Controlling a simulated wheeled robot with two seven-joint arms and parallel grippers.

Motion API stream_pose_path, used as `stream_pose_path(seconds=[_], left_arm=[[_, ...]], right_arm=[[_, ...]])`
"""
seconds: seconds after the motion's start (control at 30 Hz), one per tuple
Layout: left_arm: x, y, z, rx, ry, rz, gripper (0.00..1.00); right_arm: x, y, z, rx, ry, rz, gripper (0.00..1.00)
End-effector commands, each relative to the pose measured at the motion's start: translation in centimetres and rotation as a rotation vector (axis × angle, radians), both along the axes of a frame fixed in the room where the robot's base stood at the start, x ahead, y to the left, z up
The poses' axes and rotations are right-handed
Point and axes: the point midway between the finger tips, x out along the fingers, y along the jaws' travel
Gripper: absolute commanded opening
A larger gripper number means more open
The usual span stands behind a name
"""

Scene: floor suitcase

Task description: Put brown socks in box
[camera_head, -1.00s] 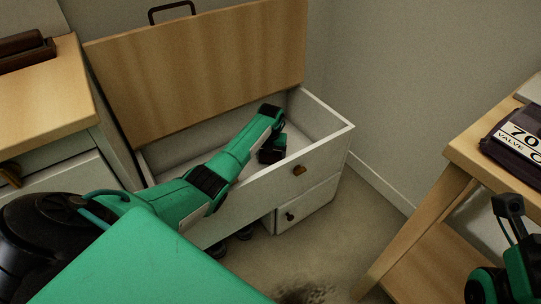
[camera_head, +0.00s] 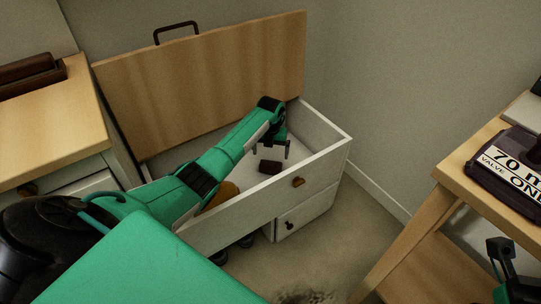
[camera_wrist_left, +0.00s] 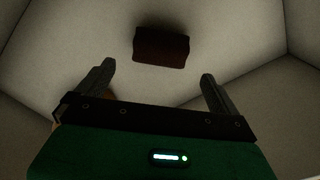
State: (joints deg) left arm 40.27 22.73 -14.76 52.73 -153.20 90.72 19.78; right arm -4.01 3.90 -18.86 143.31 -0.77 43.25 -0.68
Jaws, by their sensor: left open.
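The box (camera_head: 318,168) is a white chest with its wooden lid (camera_head: 205,80) raised. My left gripper (camera_head: 273,148) is inside it, open, with its fingers pointing down. A dark brown folded bundle, seemingly the brown socks (camera_head: 270,167), lies on the box floor just below the fingertips. In the left wrist view the bundle (camera_wrist_left: 161,46) lies beyond the spread fingers (camera_wrist_left: 157,80), apart from them. My right gripper (camera_head: 502,250) shows only partly at the lower right edge; its jaw state is unclear.
A rounded orange-brown object (camera_head: 220,195) lies in the box, partly hidden by my left arm. A wooden-topped cabinet (camera_head: 55,115) stands left. A wooden table (camera_head: 460,160) with a dark labelled item (camera_head: 508,170) stands right.

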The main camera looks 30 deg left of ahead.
Motion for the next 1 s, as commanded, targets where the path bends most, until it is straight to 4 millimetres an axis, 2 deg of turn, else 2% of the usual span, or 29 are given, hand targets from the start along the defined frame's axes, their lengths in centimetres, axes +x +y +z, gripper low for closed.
stream_pose_path(seconds=[0.03,0.3,0.87,1.0], left_arm=[[0.0,0.1,1.3,0.004,-0.001,0.000,0.98],[0.0,0.0,3.9,0.001,-0.001,0.001,0.98],[0.0,0.0,4.1,0.000,-0.001,0.000,0.98],[0.7,-1.1,4.4,-0.034,-0.037,-0.008,0.98]], right_arm=[[0.0,-0.2,0.2,-0.001,0.011,-0.006,0.36],[0.3,-0.3,-0.3,-0.004,0.044,-0.013,0.36],[0.3,-0.3,-0.4,-0.003,0.048,-0.013,0.36],[1.0,-0.1,-0.7,-0.007,0.067,-0.009,0.36]])
